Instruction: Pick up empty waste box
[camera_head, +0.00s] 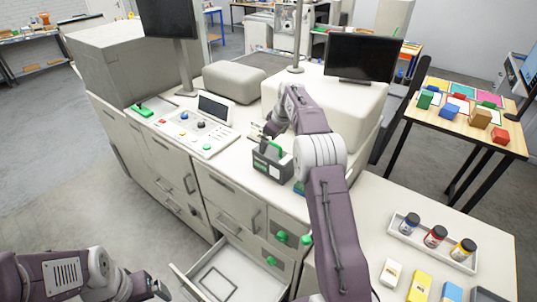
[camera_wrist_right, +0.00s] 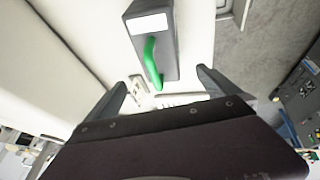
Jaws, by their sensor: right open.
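The waste box (camera_head: 268,166) is a small dark grey box with a white label and a green handle (camera_head: 274,148). It stands upright on the white counter, near its front edge. In the right wrist view the box (camera_wrist_right: 166,60) and its green handle (camera_wrist_right: 152,62) lie just beyond the fingertips. I cannot see into the box. My left gripper (camera_head: 160,290) is low at the front left, away from the box; its jaws are unclear.
An open drawer (camera_head: 232,270) with a square outline inside is below the counter. A control panel (camera_head: 195,125) stands left of the box. Monitors (camera_head: 362,58) stand behind. A tray (camera_head: 405,236) of several small jars is at right, with coloured boxes (camera_head: 420,286) nearby.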

